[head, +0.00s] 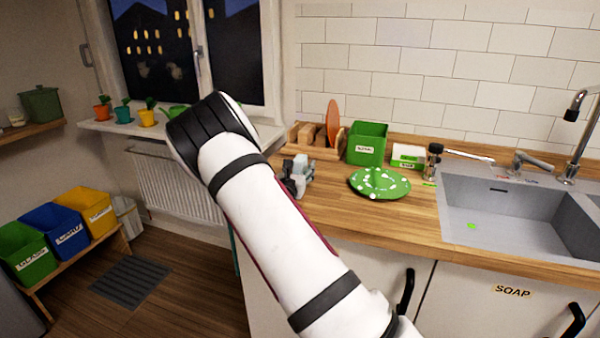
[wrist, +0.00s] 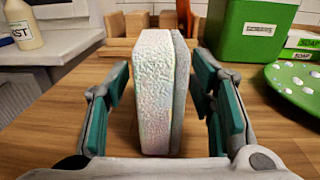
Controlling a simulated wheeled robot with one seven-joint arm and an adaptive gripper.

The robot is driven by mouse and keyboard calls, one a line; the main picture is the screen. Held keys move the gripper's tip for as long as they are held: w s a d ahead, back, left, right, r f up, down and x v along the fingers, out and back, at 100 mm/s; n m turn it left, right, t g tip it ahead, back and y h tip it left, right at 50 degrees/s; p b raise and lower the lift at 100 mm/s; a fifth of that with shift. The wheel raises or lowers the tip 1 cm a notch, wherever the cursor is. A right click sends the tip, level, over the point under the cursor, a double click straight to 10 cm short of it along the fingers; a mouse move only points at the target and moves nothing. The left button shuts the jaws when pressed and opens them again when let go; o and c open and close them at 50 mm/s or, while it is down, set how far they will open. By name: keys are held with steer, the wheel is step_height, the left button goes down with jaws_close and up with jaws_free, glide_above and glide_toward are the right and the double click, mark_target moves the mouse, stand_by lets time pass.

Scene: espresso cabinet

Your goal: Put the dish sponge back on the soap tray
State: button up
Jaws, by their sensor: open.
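My gripper (wrist: 161,80) is open, with one finger on each side of a pale textured block that looks like the dish sponge (wrist: 155,95). The block stands upright on the wooden counter, with a greyer layer on its right side. Gaps show between it and both fingers. In the head view my gripper (head: 297,178) is small at the counter's left end, and the sponge is hard to make out there. A white-and-green item with a SOAP label (head: 408,156) stands at the back near the sink. I cannot tell which item is the soap tray.
A green plate with white spots (head: 380,183) lies right of my gripper. Behind are a green labelled bin (head: 367,144) and a wooden rack (head: 311,150) with an orange disc (head: 333,122). The sink (head: 515,210) and a dark-topped dispenser (head: 433,160) are farther right.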

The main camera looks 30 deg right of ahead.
steer(key=c, duration=0.8)
steer(key=shift+c, duration=0.3)
